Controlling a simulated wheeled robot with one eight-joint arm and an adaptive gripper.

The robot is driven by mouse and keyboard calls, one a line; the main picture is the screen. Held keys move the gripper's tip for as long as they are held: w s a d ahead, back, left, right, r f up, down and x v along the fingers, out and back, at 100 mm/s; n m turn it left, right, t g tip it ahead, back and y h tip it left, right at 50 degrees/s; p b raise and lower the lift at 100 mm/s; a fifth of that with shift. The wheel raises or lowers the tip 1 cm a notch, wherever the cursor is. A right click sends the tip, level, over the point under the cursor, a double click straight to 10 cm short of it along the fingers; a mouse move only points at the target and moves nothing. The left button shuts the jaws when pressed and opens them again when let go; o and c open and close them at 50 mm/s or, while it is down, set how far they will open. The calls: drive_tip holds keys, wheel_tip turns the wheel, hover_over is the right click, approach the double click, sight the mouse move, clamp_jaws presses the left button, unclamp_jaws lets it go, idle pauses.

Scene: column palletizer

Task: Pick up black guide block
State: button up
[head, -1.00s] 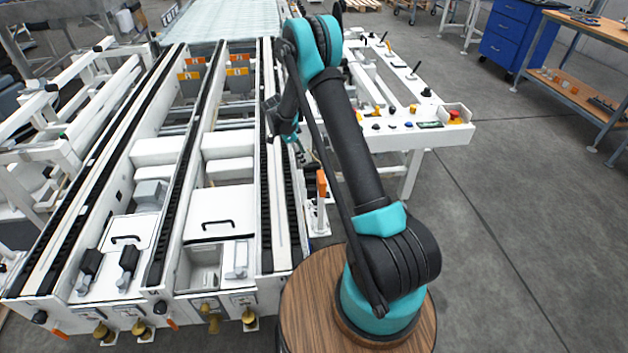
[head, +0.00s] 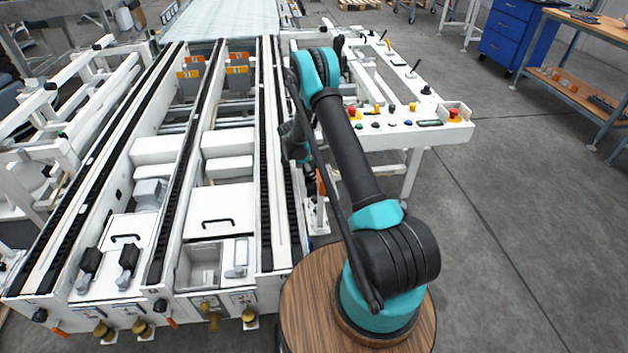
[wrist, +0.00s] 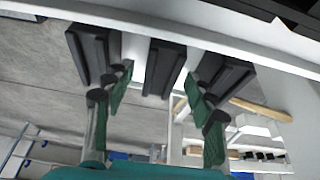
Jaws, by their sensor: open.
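In the wrist view, several black blocks sit along a white rail (wrist: 210,42). The middle black guide block (wrist: 164,68) lies between the tips of my gripper (wrist: 157,88). Its lower end reaches about the level of the fingertips. Another black block (wrist: 89,54) is at the left, and a third (wrist: 226,80) is at the right, each close to a finger. The green finger pads are apart, with a gap between each pad and the middle block. In the head view my arm hides the gripper and the blocks.
A conveyor frame (head: 222,192) with black chain tracks stands left of my arm. A white control panel frame (head: 430,128) with buttons and a red emergency stop (head: 454,115) stands behind the arm. A blue drawer cabinet (head: 515,38) is far right. The floor (head: 500,230) at right is clear.

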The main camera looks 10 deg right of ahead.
drive_tip(key=shift+d+f, duration=0.2)
drive_tip(key=shift+f, duration=0.35)
drive_tip(key=shift+c, duration=0.3)
clamp_jaws()
drive_tip(key=shift+r, duration=0.15)
